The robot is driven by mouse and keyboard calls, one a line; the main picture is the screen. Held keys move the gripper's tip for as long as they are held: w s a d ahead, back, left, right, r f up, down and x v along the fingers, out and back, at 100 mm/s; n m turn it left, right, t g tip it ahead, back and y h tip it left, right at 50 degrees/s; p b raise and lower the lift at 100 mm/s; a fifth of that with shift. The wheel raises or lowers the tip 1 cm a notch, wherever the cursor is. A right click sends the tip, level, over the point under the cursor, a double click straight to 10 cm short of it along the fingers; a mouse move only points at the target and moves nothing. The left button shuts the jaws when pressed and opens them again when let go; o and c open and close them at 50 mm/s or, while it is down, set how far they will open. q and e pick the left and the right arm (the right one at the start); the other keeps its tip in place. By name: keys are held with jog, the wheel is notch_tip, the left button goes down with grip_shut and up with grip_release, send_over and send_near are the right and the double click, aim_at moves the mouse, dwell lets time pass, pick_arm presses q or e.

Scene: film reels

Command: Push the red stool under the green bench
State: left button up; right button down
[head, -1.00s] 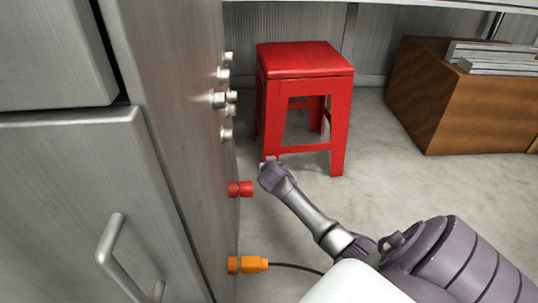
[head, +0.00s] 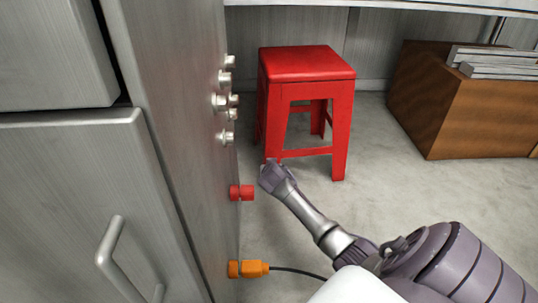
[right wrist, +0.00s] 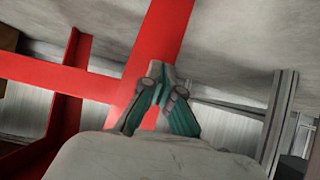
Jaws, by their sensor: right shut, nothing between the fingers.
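The red stool (head: 307,65) stands upright on the floor in the head view, below the pale bench edge (head: 400,5) at the top of the picture. Only a strip of the bench shows, and its green colour is not clear. How far the stool is under it I cannot tell. My right gripper (head: 268,168) is at the foot of the stool's near left leg. In the right wrist view its fingers (right wrist: 156,72) are shut and empty, in front of a red leg (right wrist: 163,35); contact is not clear. My left gripper is out of view.
A metal cabinet (head: 180,130) with several knobs stands close at the left. A red plug (head: 241,192) and an orange plug with a cable (head: 249,268) stick out of its side. A brown box (head: 460,110) holding grey slabs (head: 490,58) stands at the right. Floor between stool and box is clear.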

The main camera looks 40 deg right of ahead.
jog(key=shift+w+d+b, duration=0.9)
jog(key=shift+w+d, duration=0.35)
jog(key=shift+w, duration=0.3)
jog(key=shift+w+d+b, duration=0.85)
jog(key=shift+w+d, duration=0.35)
jog(key=shift+w, duration=0.3)
jog(key=shift+w+d, duration=0.25)
jog(key=shift+w, duration=0.1)
jog(key=s+a+r+p, duration=0.2)
jog(key=s+a+p, duration=0.2)
jog(key=p, duration=0.5)
jog(key=shift+s+a+p, duration=0.2)
jog(key=shift+s+p, duration=0.1)
jog(key=shift+s, duration=0.5)
